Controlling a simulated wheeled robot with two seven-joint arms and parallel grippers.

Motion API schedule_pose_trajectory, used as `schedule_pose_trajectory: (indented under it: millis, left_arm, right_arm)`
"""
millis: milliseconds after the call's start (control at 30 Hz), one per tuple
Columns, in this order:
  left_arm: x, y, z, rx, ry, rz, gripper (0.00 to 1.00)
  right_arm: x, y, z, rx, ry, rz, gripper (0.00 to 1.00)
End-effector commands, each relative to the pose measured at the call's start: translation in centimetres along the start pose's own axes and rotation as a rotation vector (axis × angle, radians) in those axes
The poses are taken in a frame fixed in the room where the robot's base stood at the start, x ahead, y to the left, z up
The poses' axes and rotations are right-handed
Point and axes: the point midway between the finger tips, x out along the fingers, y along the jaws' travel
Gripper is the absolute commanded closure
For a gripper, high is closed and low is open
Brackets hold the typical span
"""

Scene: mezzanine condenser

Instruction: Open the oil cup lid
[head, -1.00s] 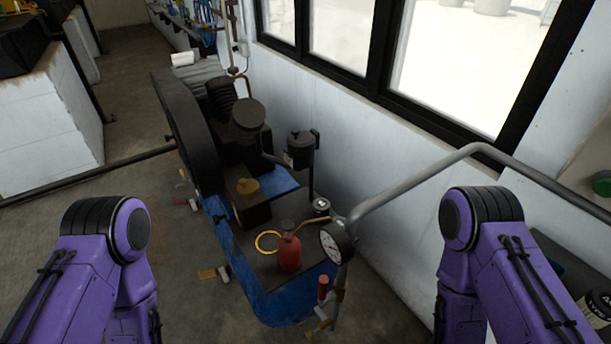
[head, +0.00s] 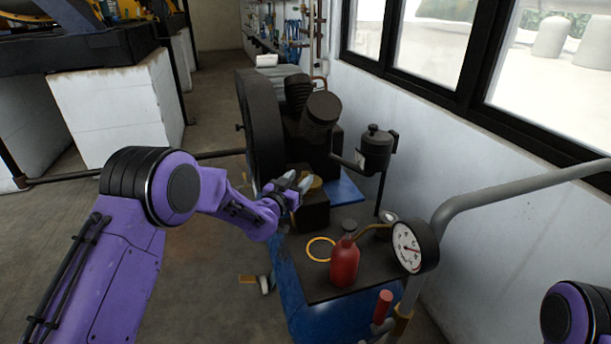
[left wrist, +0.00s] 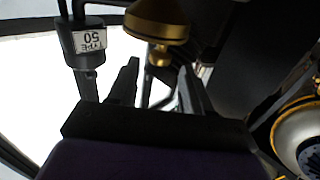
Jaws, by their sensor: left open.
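The oil cup with its lid appears to be the small brass piece (head: 313,183) on the dark block of the compressor. In the left wrist view, which is upside down, it shows as a wide brass body (left wrist: 157,18) with a small brass knob (left wrist: 158,56). My left gripper (head: 297,184) is open and empty, just left of the brass piece in the head view. In the left wrist view its two fingers (left wrist: 158,85) point toward the knob, which lies between their lines; contact is not visible. My right gripper is out of view.
A black canister (head: 376,150) stands behind the brass piece. A red bottle (head: 344,264), a yellow ring (head: 320,249) and a gauge (head: 408,247) are nearer. A big flywheel (head: 260,130) is at left. A grey rail (head: 510,195) runs along the right.

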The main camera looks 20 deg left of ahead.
Motion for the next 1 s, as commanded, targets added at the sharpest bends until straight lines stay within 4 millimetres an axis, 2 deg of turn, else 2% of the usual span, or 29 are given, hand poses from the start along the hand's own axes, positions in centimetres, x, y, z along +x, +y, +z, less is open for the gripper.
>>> schedule_pose_trajectory:
  millis: [100,200,333,567,600,667,733,1000]
  left_arm:
    - [2.3,0.0,0.1,-0.001,0.0,-0.001,0.51]
    - [3.6,0.0,0.1,-0.002,-0.001,0.0,0.51]
    - [4.4,0.0,0.1,-0.002,-0.003,-0.001,0.51]
    - [4.5,0.0,0.1,-0.003,-0.002,-0.001,0.51]
    - [4.5,0.0,0.1,-0.003,-0.003,-0.001,0.57]
    - [4.5,0.0,0.2,-0.003,-0.003,-0.001,0.77]
    - [4.5,0.0,0.2,-0.003,-0.003,-0.001,1.0]
    - [4.2,-0.5,-0.1,0.004,-0.011,-0.009,1.0]
  right_arm:
    - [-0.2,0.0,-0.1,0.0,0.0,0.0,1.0]
    - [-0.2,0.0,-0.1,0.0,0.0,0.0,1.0]
    - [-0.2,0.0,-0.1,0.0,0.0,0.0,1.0]
    - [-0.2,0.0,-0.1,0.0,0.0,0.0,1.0]
    - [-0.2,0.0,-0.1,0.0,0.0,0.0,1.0]
    - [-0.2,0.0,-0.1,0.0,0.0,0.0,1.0]
    - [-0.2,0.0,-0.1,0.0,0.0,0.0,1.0]
    - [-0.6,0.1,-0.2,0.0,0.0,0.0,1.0]
